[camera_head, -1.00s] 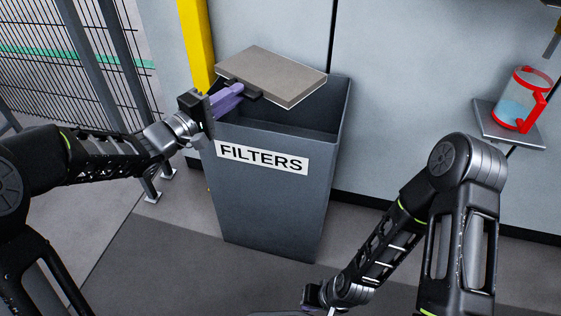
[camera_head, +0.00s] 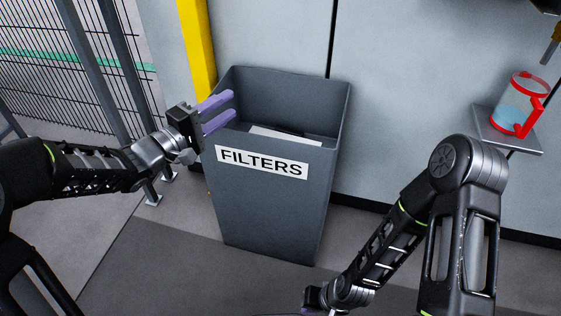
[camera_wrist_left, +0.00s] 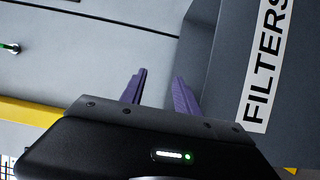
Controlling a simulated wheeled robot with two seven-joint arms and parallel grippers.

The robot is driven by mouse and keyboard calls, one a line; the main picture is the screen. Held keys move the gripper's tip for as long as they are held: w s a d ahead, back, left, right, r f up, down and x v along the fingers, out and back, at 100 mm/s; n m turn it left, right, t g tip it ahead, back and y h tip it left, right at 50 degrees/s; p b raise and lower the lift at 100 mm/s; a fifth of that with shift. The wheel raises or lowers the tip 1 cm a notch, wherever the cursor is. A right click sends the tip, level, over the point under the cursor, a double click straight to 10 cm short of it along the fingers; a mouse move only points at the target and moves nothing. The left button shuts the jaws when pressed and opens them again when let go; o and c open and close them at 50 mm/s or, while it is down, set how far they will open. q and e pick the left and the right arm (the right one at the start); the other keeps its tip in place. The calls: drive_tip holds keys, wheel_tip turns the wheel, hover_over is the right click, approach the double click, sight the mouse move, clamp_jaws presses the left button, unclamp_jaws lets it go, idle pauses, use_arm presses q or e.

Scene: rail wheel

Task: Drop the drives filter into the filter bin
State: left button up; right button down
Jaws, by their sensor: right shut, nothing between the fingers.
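The drives filter (camera_head: 285,134) is a flat pale panel lying inside the filter bin (camera_head: 265,205). Only a strip of it shows above the front wall; the rest is hidden. The bin is a tall dark grey open container with a white FILTERS label, and its side also shows in the left wrist view (camera_wrist_left: 222,75). My left gripper (camera_head: 233,106) is open and empty at the bin's left rim, its purple fingers apart; they also show empty in the left wrist view (camera_wrist_left: 161,75). My right gripper (camera_head: 310,309) is shut and empty, low at the bottom edge and partly cut off.
A red-framed clear jug (camera_head: 517,105) with bluish liquid stands on a small grey shelf (camera_head: 510,137) on the right wall. A yellow post (camera_head: 196,45) and a mesh fence (camera_head: 75,50) stand left of the bin. The floor in front of the bin is clear.

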use_arm(q)
drive_tip(key=p+v, duration=0.1)
drive_tip(key=v, duration=0.3)
drive_tip(key=shift+s+a, duration=0.25)
drive_tip(key=shift+a, duration=0.1)
idle(0.5)
